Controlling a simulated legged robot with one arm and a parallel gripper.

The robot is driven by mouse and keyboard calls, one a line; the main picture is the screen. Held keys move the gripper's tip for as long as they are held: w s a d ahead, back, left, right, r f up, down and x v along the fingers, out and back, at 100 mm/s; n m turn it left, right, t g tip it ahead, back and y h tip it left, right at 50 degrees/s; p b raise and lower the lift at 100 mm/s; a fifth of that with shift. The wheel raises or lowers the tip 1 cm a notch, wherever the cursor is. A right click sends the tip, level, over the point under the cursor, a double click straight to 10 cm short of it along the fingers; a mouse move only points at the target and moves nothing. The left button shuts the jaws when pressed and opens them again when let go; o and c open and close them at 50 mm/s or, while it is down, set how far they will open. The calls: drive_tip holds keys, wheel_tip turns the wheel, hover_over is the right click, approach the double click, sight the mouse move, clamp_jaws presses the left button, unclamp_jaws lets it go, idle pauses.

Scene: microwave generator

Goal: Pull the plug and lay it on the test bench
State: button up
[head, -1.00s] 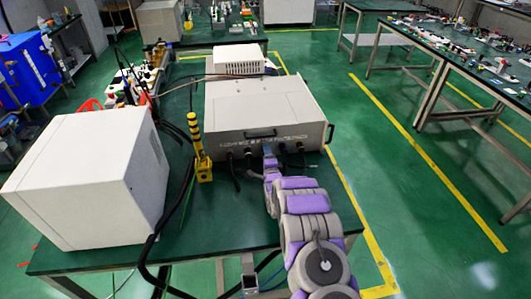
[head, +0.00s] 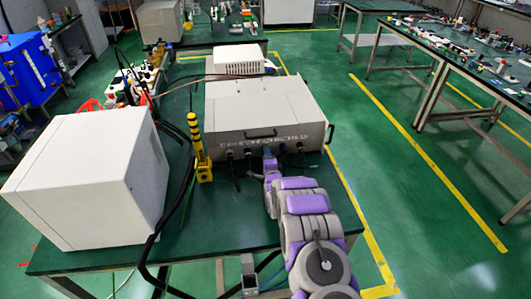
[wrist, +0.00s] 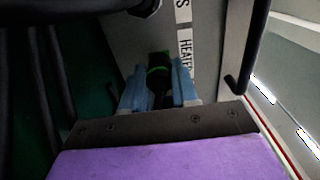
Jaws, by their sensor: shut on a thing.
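The plug (wrist: 158,74) is dark with a green ring and sits between the blue fingers of my gripper (wrist: 160,92) in the wrist view. The fingers are shut on it. The plug is at the front panel of the grey generator box (head: 262,112), close to the lettered label (wrist: 184,48). I cannot tell whether it is still seated in its socket. In the head view my gripper (head: 268,158) reaches the lower front of the box, and my arm hides the plug. The green test bench top (head: 215,225) lies under the box.
A large white box (head: 85,180) stands on the bench at left. A yellow post (head: 198,150) and black cables (head: 172,215) stand between it and the generator. Bare bench top lies left of my arm. A handle (head: 260,133) juts from the panel above my gripper.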

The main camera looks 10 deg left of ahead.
clamp_jaws()
drive_tip(key=shift+f, duration=0.1)
drive_tip(key=shift+s+d, duration=0.15)
drive_tip(key=shift+s, duration=0.2)
drive_tip(key=shift+p+v, duration=0.6)
drive_tip(key=shift+v, duration=2)
drive_tip(key=shift+r, duration=0.2)
